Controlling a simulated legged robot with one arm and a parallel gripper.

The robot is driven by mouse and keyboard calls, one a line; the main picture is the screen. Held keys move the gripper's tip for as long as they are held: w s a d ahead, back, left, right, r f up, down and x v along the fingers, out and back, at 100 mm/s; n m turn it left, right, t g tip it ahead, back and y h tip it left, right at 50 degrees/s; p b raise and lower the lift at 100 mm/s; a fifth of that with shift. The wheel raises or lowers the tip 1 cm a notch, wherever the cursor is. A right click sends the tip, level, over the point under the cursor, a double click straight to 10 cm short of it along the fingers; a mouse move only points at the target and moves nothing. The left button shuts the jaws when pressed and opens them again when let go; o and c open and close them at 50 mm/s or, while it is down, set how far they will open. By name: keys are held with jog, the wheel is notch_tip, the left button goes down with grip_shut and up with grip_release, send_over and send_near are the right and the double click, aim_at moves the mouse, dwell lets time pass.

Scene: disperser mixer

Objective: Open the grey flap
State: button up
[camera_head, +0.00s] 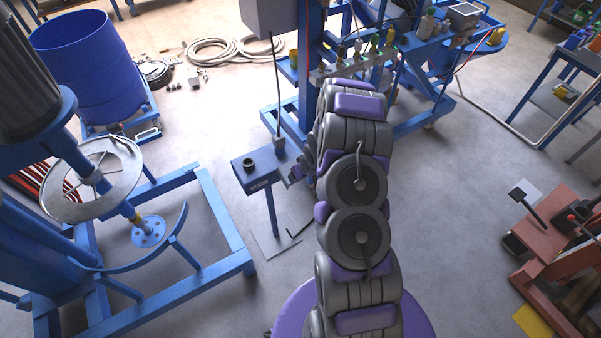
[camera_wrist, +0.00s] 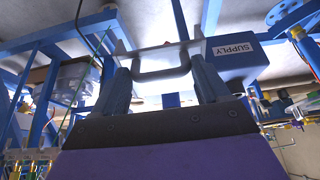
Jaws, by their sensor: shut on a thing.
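The blue supply box (camera_head: 258,167) stands on a post left of my arm in the head view. In the wrist view the box (camera_wrist: 236,50) bears a white SUPPLY label. The grey flap (camera_wrist: 153,53) is a thin pale plate beside the box in the wrist view, with a dark U-shaped handle (camera_wrist: 163,72) on it. My gripper (camera_wrist: 158,64) has its two fingers at either end of this handle and is shut on it. In the head view my gripper (camera_head: 296,172) is at the right side of the box, and my arm partly hides it. The flap's exact angle is hard to tell.
A blue mixer frame (camera_head: 215,215) stands to the left, with a blue drum (camera_head: 90,65) behind it. A blue rack (camera_head: 305,70) with valves is behind the box. An orange pallet jack (camera_head: 560,240) is at right. Clear floor (camera_head: 460,220) lies between.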

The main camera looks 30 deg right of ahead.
jog(key=shift+w+r, duration=0.65)
jog(key=shift+r, duration=0.05)
jog(key=o, duration=1.1)
jog(key=shift+o, duration=0.6)
jog(key=shift+w+d+f, duration=0.1)
jog(key=shift+f, duration=0.1)
jog(key=shift+d, duration=0.1)
jog(key=shift+s+r, duration=0.2)
jog(key=shift+s, duration=0.05)
jog(key=v, duration=1.6)
jog(key=shift+r, duration=0.3)
